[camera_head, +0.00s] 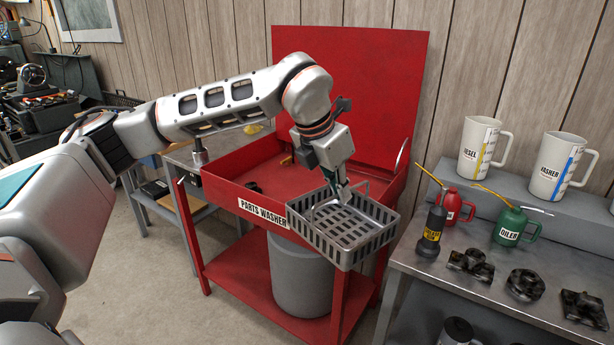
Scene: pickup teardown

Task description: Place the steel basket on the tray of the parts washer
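The steel basket (345,244) is a grey slotted open box with a raised handle. It is in the air at the front right corner of the parts washer (262,213), overlapping the front edge of its tray in the picture. My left gripper (344,194) points down into the basket from above. Its fingers look closed on the basket's handle, though the exact contact is small and partly hidden. The red tray (240,170) of the washer is visible to the left of and behind the basket, with its red lid raised. My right gripper is not in view.
Small dark parts (254,187) lie in the tray's left area. A grey drum (302,277) stands on the washer's lower shelf. At right, a bench (455,277) holds a red oil can (453,208), a green oiler (510,227), a dark bottle (431,232), white jugs and black parts.

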